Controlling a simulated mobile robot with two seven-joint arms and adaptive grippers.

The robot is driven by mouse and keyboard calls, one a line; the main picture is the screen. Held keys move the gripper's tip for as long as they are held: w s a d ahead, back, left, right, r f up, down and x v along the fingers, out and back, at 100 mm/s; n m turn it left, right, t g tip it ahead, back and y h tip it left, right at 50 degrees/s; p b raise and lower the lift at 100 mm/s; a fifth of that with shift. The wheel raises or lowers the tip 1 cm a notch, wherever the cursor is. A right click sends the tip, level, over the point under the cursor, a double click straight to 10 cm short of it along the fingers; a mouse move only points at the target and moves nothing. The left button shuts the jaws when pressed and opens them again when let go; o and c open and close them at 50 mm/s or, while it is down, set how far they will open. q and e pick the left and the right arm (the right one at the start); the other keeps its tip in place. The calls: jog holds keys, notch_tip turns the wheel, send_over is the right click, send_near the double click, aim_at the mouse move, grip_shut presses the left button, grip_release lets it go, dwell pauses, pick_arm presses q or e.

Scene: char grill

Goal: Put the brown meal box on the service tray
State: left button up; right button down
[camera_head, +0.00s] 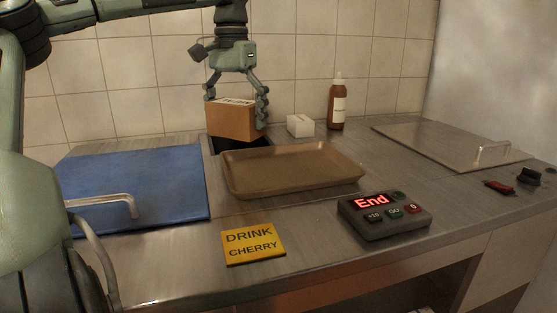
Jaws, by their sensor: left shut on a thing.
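The brown meal box (232,121) is in the upper middle of the head view, behind the service tray. My left gripper (236,93) points down with its fingers on either side of the box and is shut on it. The box looks upright and slightly turned, over a dark container (240,142) that it partly hides. The brown service tray (292,189) lies empty on the counter, in front and to the right of the box. My right gripper is not in view.
A blue lid with a handle (160,180) lies left of the tray. A timer reading "End" (385,214) and a yellow drink sign (253,244) stand in front. A white box (300,126) and brown bottle (337,104) stand behind. A metal lid (440,144) is at the right.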

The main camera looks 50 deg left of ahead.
pick_arm(q)
send_over(275, 172)
notch_tip(275, 172, down, 5)
jog(key=shift+d, duration=0.1)
jog(key=shift+f, duration=1.95)
jog(key=shift+f, duration=0.1)
jog(key=o, duration=1.2)
notch_tip(275, 172, up, 12)
